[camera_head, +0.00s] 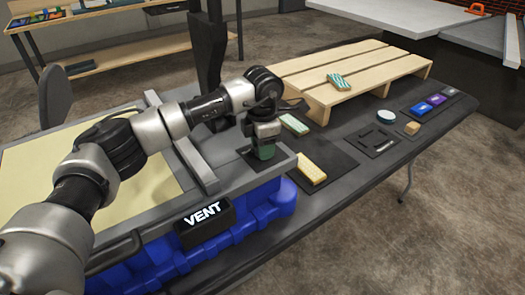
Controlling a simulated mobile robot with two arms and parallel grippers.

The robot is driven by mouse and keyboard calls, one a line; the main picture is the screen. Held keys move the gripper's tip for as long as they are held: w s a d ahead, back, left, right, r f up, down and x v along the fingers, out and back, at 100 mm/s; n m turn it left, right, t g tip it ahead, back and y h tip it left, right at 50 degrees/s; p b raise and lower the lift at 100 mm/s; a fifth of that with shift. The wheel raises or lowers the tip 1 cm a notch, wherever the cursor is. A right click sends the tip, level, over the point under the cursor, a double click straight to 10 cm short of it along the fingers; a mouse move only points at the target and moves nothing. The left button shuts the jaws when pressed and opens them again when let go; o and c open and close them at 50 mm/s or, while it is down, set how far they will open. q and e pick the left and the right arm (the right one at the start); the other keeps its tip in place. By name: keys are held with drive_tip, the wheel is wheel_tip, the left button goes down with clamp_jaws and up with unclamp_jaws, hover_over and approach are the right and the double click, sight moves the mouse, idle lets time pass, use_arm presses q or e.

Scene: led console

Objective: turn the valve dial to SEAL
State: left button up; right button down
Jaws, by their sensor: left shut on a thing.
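My left gripper (265,136) comes in from the left and points down at the right end of the grey console (228,180). It is shut on the valve dial (265,152), a small dark green knob on a dark square plate; the fingers hide its upper part. I cannot make out the dial's pointer or markings. A black display (205,219) on the console's front reads VENT in lit white letters. My right gripper is not in view.
A blue base (250,222) lies under the console. To its right on the dark table are a yellow block (312,174), a striped green block (294,124), a wooden pallet (375,68), a teal round piece (384,117) and a tan cube (412,128). The table's front right is clear.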

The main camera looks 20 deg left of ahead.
use_arm(q)
drive_tip(key=m+b, duration=0.1)
drive_tip(key=m, duration=0.2)
drive_tip(key=shift+m+b, duration=0.75)
drive_tip(key=shift+m, duration=0.85)
drive_tip(key=o, duration=0.9)
wheel_tip(320, 180, up, 11)
drive_tip(key=shift+f+b, duration=0.1)
drive_tip(key=shift+b, duration=0.3)
